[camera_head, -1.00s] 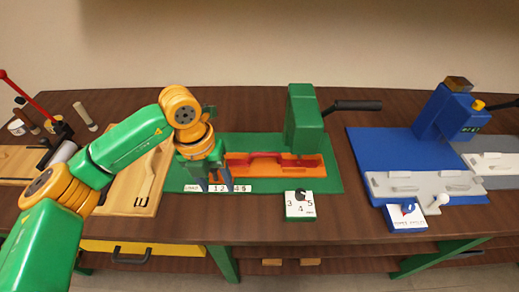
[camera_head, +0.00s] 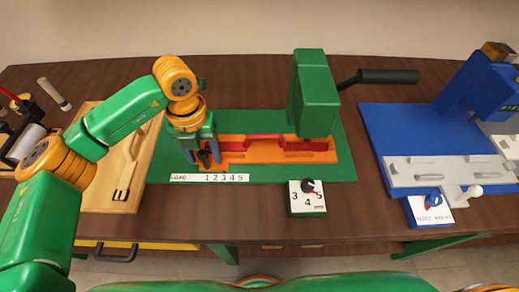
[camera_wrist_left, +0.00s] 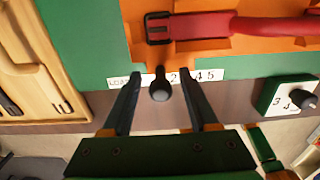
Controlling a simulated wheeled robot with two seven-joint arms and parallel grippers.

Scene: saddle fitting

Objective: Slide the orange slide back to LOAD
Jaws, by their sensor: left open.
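The orange slide (camera_head: 262,155) lies on the green base plate (camera_head: 262,173), its right part beneath the green press head (camera_head: 315,95). A long red part (camera_head: 262,141) lies on the slide. A black knob (camera_wrist_left: 160,86) sticks out from the slide's left end. My left gripper (camera_head: 208,158) is at that end; in the left wrist view its open fingers (camera_wrist_left: 161,80) stand on either side of the knob, with visible gaps. A white strip (camera_head: 208,178) reading LOAD and 1 to 5 runs along the front; the gripper and knob hide part of it in the wrist view.
A white dial box (camera_head: 307,198) with 3, 4, 5 stands at the front. A black lever (camera_head: 385,76) extends right from the press. A wooden board (camera_head: 105,185) lies left, and a blue machine (camera_head: 425,140) stands right. Bare table separates the two machines.

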